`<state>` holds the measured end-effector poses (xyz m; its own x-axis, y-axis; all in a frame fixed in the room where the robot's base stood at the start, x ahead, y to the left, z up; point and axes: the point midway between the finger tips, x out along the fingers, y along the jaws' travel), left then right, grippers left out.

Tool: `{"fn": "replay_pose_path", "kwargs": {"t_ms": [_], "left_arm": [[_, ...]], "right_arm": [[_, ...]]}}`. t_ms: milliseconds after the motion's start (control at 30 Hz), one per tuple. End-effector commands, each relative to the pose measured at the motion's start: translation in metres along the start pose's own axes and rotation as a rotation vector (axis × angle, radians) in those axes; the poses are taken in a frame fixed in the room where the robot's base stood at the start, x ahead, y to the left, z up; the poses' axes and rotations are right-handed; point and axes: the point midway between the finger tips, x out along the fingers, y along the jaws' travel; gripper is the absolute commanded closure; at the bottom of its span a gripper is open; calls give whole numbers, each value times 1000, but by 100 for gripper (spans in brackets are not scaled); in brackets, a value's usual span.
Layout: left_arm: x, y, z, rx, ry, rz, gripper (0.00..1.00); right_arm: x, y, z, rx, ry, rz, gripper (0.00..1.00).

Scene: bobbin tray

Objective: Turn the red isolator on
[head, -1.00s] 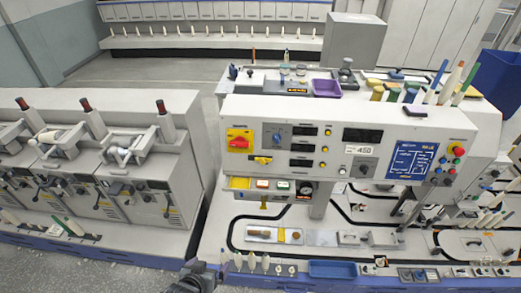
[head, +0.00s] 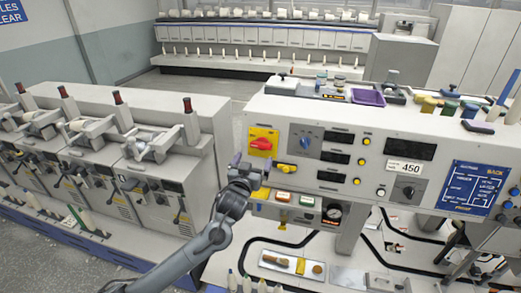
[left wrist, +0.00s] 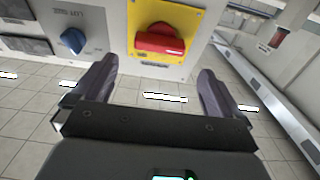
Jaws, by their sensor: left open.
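The red isolator (head: 262,143) is a red rotary handle on a yellow plate at the left end of the machine's front panel. In the left wrist view the red handle (left wrist: 159,40) lies roughly crosswise, slightly tilted, beyond the fingertips. My left gripper (head: 244,165) is just below and left of the isolator in the head view, apart from it. In the left wrist view my left gripper (left wrist: 155,82) has its two dark fingers spread wide with nothing between them. My right gripper is not in view.
Grey spinning units (head: 130,150) stand to the left, across a gap.

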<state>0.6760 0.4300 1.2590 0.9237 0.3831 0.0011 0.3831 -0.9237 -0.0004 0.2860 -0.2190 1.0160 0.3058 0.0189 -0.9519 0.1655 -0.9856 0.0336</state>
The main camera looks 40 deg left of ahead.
Motion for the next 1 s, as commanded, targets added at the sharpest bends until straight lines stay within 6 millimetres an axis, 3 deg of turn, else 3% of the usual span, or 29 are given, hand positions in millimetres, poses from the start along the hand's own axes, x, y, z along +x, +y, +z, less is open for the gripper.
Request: {"fn": "replay_pose_path", "kwargs": {"t_ms": [300, 500, 1000], "left_arm": [[51, 0, -2, -1, 0, -2, 0], [71, 0, 0, -1, 0, 0, 0], [81, 0, 1, 0, -1, 1, 0]], "right_arm": [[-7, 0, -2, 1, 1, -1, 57], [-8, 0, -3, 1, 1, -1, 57], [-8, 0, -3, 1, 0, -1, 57]]}}
